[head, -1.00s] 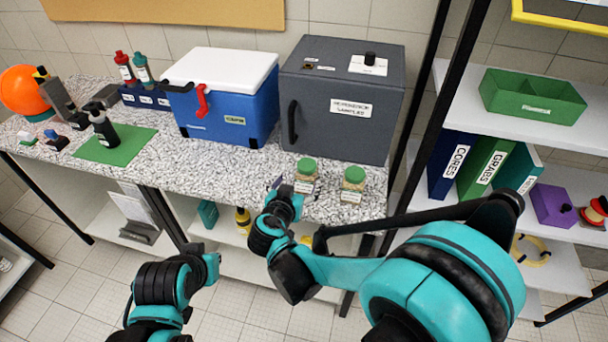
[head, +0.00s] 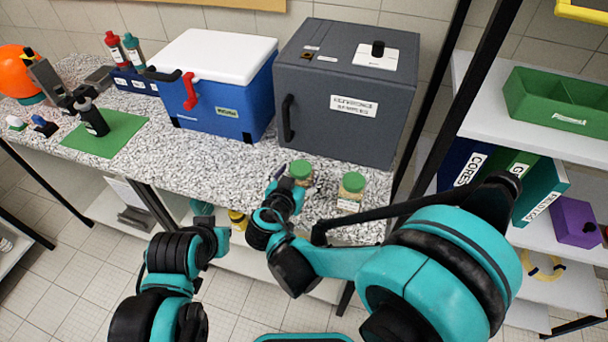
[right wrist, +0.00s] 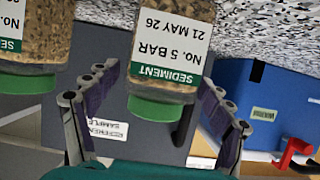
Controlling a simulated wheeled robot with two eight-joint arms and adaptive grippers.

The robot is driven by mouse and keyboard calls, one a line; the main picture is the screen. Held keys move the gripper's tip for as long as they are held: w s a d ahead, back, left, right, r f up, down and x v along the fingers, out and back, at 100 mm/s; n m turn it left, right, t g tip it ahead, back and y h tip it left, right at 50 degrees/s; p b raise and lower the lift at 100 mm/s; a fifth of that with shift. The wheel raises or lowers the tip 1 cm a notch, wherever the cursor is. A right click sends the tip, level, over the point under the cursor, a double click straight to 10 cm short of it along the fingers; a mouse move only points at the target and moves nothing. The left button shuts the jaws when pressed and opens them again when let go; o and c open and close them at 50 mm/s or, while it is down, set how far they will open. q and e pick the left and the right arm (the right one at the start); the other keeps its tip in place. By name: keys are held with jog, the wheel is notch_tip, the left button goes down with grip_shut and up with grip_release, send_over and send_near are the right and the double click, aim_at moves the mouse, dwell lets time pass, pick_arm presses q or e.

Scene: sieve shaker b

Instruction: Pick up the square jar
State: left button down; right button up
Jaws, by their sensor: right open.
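Two jars with green lids stand near the front edge of the speckled counter. The left jar (head: 301,173) in the head view is the one in the middle of the right wrist view (right wrist: 168,45), upside down there, with a flat-looking "SEDIMENT" label; it looks like the square jar. The other jar (head: 351,190) stands to its right, and shows at the left of the wrist view (right wrist: 35,40). My right gripper (right wrist: 158,78) is open, its fingers on either side of the left jar's image; contact cannot be told.
A grey oven-like box (head: 345,95) and a blue cooler (head: 228,98) with a white lid stand behind the jars. A green mat (head: 105,140) with a black tool lies at left. Shelves with a green bin (head: 555,105) stand at right. Counter left of the jars is clear.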

jog(key=shift+s+r, duration=0.1)
jog(key=shift+s, duration=0.1)
jog(key=shift+c, duration=0.4)
jog(key=shift+w, duration=0.1)
jog(key=c, duration=1.6)
jog(key=shift+o, duration=0.2)
notch_tip(320, 180, up, 9)
jog(key=p, duration=0.4)
jog(key=shift+r, duration=0.2)
jog(key=shift+r+p, duration=0.3)
